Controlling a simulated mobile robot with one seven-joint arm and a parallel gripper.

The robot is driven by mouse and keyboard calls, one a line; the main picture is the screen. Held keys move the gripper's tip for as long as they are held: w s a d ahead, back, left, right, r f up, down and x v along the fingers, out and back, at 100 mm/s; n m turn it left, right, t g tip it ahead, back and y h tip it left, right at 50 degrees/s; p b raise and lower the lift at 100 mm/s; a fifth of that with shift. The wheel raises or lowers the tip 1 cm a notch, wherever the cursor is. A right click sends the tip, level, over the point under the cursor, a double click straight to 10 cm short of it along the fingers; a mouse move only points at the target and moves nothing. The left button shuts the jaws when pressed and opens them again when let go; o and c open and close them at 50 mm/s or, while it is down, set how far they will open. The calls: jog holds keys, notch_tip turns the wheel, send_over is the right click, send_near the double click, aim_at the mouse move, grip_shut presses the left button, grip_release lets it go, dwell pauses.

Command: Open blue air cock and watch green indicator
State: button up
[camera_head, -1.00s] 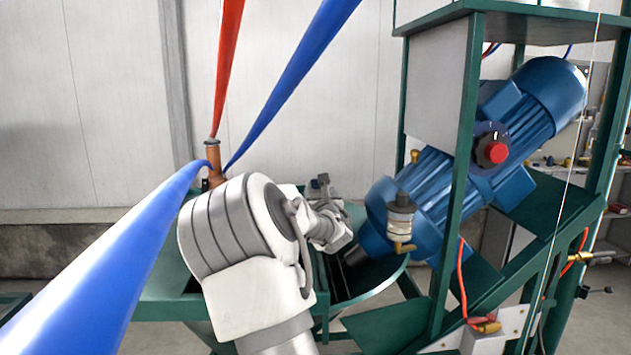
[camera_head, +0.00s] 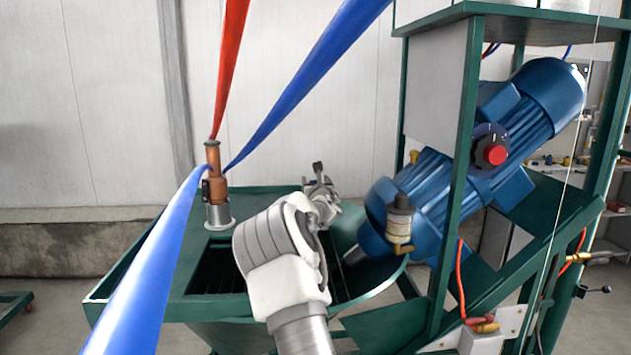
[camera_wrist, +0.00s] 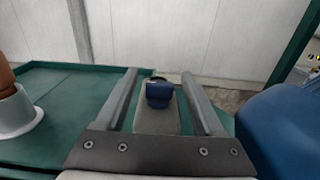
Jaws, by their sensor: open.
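My gripper (camera_head: 320,180) is open above the far edge of the green hopper, left of the blue motor. In the wrist view its two fingers (camera_wrist: 158,78) stand apart. Between them, in the picture, shows a small dark blue block (camera_wrist: 159,94) on a grey rounded piece (camera_wrist: 157,118). I cannot tell whether this block is the blue air cock, or whether the fingers are level with it. No contact is visible. I cannot make out a green indicator in either view.
An orange-brown pipe fitting (camera_head: 213,172) with red and blue hoses stands on the green hopper top (camera_head: 135,275). A blue motor (camera_head: 445,185) with a red button (camera_head: 495,154) sits in the green frame at right. A brass valve (camera_head: 487,324) is low on the right.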

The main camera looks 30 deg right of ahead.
jog(key=shift+c, duration=0.3)
grip_shut()
jog(key=shift+w, duration=0.1)
